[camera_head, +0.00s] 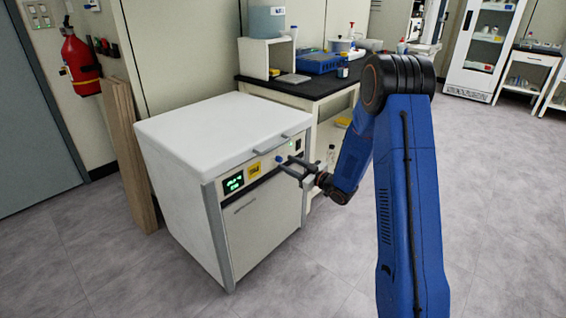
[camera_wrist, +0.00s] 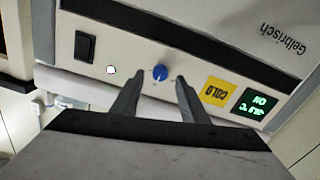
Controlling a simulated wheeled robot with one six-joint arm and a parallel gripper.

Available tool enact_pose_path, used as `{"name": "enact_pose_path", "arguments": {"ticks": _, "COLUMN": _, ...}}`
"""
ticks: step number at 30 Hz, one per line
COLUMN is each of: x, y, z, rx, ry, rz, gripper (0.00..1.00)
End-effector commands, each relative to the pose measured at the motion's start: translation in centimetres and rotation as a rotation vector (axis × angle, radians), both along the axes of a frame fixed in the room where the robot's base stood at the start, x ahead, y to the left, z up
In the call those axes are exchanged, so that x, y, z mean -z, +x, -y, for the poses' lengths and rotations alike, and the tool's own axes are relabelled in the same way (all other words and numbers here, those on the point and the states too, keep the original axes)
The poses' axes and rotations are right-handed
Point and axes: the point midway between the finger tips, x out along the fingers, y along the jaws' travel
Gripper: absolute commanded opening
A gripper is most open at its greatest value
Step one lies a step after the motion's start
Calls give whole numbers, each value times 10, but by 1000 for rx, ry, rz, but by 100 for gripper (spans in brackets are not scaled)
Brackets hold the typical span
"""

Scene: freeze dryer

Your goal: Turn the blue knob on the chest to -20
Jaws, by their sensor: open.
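The white chest (camera_head: 180,130) stands left of the middle in the head view, with its lid closed. Its front panel carries a small blue knob (camera_head: 279,159), which shows clearly in the wrist view (camera_wrist: 160,72). A green lit display (camera_head: 233,182) and a yellow "COLD" label (camera_head: 254,169) sit to the left of the knob; the display's digits are too small to read surely. My gripper (camera_head: 283,168) is open and empty in front of the panel. In the wrist view its two fingers (camera_wrist: 155,80) point toward the knob, one on each side below it, apart from it as far as I can tell.
A black-topped bench (camera_head: 310,88) with a blue tray stands behind the chest. A wooden board (camera_head: 130,150) leans at the chest's left. The floor in front is clear.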

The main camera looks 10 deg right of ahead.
Motion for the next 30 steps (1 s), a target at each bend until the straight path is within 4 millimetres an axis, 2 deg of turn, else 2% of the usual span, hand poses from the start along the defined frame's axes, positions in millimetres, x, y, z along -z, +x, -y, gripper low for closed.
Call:
{"name": "enact_pose_path", "arguments": {"ticks": 7, "x": 0, "y": 24, "z": -18, "rx": -1, "ry": -1, "rz": 0, "gripper": 40}}
{"name": "enact_pose_path", "arguments": {"ticks": 19, "x": 0, "y": 29, "z": -21, "rx": 1, "ry": -1, "rz": 1, "gripper": 40}}
{"name": "enact_pose_path", "arguments": {"ticks": 20, "x": 0, "y": 29, "z": -21, "rx": 1, "ry": -1, "rz": 1, "gripper": 38}}
{"name": "enact_pose_path", "arguments": {"ticks": 24, "x": 0, "y": 29, "z": -21, "rx": 1, "ry": -1, "rz": 1, "gripper": 4}}
{"name": "enact_pose_path", "arguments": {"ticks": 25, "x": 0, "y": 29, "z": -21, "rx": 1, "ry": -1, "rz": 1, "gripper": 0}}
{"name": "enact_pose_path", "arguments": {"ticks": 30, "x": 0, "y": 29, "z": -21, "rx": 0, "ry": -3, "rz": 2, "gripper": 0}}
